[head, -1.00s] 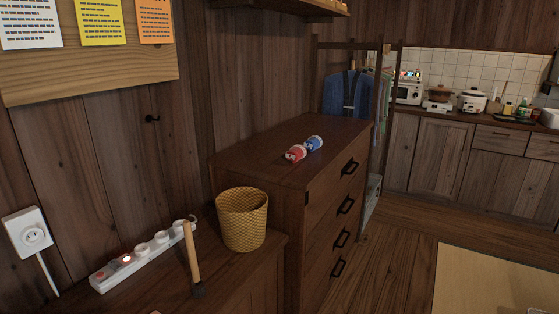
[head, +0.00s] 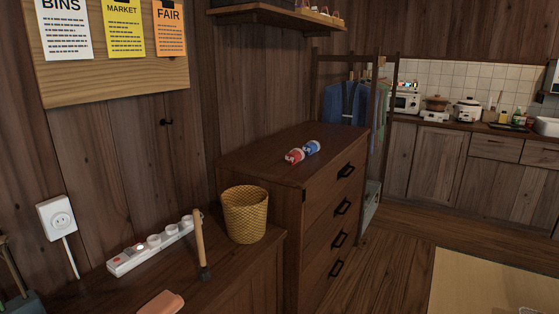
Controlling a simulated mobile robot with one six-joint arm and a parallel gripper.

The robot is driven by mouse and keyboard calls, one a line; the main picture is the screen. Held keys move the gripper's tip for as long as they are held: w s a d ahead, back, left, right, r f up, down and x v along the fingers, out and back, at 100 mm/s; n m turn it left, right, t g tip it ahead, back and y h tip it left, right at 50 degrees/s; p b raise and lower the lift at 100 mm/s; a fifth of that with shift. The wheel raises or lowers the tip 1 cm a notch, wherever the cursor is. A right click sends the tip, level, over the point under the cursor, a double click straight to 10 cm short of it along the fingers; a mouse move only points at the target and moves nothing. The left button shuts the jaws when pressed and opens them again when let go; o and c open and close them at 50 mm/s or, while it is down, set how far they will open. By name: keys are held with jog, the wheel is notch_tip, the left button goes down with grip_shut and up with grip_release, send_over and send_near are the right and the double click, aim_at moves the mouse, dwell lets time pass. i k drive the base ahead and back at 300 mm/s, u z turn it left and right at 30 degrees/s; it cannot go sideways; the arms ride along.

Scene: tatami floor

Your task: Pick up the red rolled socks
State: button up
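The red rolled socks (head: 294,156) lie on top of a dark wooden chest of drawers (head: 261,159), near the middle of its top. A blue roll (head: 312,148) lies just behind and to the right of them, close to or touching them. Both rolls have white parts. My gripper is not in the head view.
A shelf (head: 277,19) hangs above. Floor (head: 389,262) right of the chest is clear.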

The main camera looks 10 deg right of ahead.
aim_at(296, 156)
jog(key=z, duration=0.15)
jog(key=i, duration=0.95)
jog(key=z, duration=0.1)
jog(key=k, duration=0.6)
jog(key=u, duration=1.5)
